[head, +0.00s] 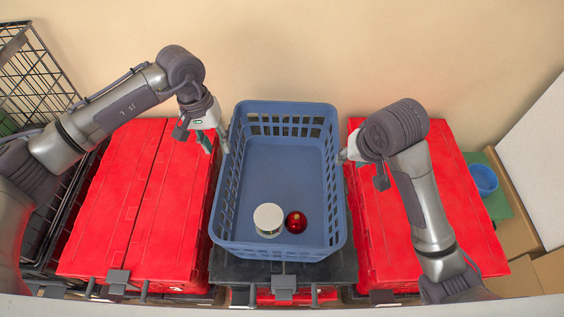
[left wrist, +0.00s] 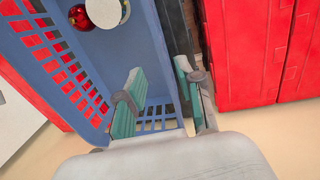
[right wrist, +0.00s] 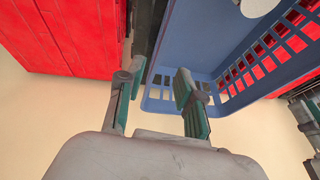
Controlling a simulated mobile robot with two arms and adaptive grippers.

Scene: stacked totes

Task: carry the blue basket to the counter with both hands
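The blue basket (head: 283,247) stands upright on a dark tote lid (head: 235,270) between two red totes. A white-topped round can (head: 268,218) and a shiny red ball (head: 296,221) lie inside it near its front. My left gripper (head: 216,142) is at the basket's left rim towards the back. In the left wrist view its fingers (left wrist: 162,98) are apart, one on each side of the basket wall. My right gripper (head: 346,154) is at the right rim. In the right wrist view its fingers (right wrist: 155,98) are also apart, with the wall between them. No counter is identifiable.
Red totes stand left (head: 120,200) and right (head: 375,240) of the basket, close to its sides. A black wire crate (head: 35,70) is at the far left. A blue bowl (head: 483,179) and cardboard boxes (head: 515,235) are at the right. A beige wall is behind.

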